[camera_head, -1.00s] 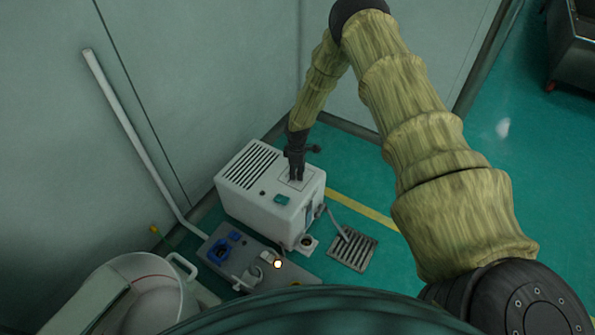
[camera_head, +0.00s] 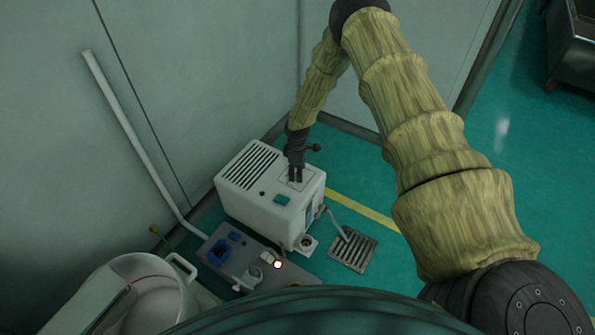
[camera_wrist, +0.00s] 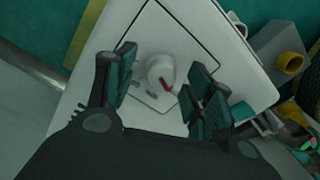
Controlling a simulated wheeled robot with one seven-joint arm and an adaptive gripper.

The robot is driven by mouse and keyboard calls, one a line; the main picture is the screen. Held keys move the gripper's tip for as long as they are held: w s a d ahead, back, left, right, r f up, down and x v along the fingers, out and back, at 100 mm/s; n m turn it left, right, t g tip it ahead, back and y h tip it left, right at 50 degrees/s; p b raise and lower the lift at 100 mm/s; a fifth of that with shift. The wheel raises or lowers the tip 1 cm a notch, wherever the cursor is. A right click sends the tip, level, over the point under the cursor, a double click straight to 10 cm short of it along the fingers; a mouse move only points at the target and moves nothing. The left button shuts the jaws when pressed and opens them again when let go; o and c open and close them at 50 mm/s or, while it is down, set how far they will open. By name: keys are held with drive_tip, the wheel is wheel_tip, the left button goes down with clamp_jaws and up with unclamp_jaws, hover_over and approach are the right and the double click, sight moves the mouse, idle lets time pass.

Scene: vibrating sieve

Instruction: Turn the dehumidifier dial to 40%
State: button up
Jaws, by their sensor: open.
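The dehumidifier (camera_head: 258,205) is a white box with a slotted grille on top, standing on the floor by the wall. Its dial (camera_wrist: 161,71) shows in the wrist view as a round white knob with a red pointer mark, set in a square outlined panel. The pointer is toward the lower right in that view. My gripper (camera_head: 295,177) is over this panel, pointing down. In the wrist view my gripper (camera_wrist: 160,85) is open, with one finger on each side of the dial and visible gaps. The scale markings are too small to read. The dial is hidden in the head view.
A teal display (camera_head: 282,199) is on the dehumidifier's top. A grey socket box (camera_head: 235,257) with plugs and a lit lamp is in front. A floor grate (camera_head: 352,250) lies to the right, with a hose at it. A white bucket (camera_head: 150,285) stands front left. Open green floor lies right.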

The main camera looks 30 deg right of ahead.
wheel_tip(320, 180, up, 12)
drive_tip(key=shift+f, duration=0.2)
idle(0.4)
idle(0.4)
drive_tip(key=s+a+f, duration=0.2)
drive_tip(key=s, duration=0.1)
drive_tip(key=s+a+f+m, duration=0.1)
drive_tip(key=s+a+f, duration=0.1)
drive_tip(key=s+a, duration=0.1)
drive_tip(key=s+a+f+m+y, duration=0.1)
drive_tip(key=s+a+f, duration=0.1)
drive_tip(key=s+f, duration=0.1)
drive_tip(key=shift+s+a, duration=0.35)
drive_tip(key=shift+s, duration=0.2)
drive_tip(key=s+a+f+m, duration=0.2)
drive_tip(key=s+a+m, duration=0.15)
drive_tip(key=s, duration=0.95)
drive_tip(key=s+a+f+m, duration=0.2)
drive_tip(key=s+a+m, duration=0.15)
drive_tip(key=s, duration=0.85)
drive_tip(key=s+r+m+h, duration=0.1)
drive_tip(key=s+r+m, duration=0.15)
drive_tip(key=s, duration=0.85)
wheel_tip(320, 180, up, 19)
drive_tip(key=p, duration=1.8)
drive_tip(key=shift+d+p, duration=0.25)
drive_tip(key=shift+p, duration=0.15)
drive_tip(key=shift+w, duration=0.1)
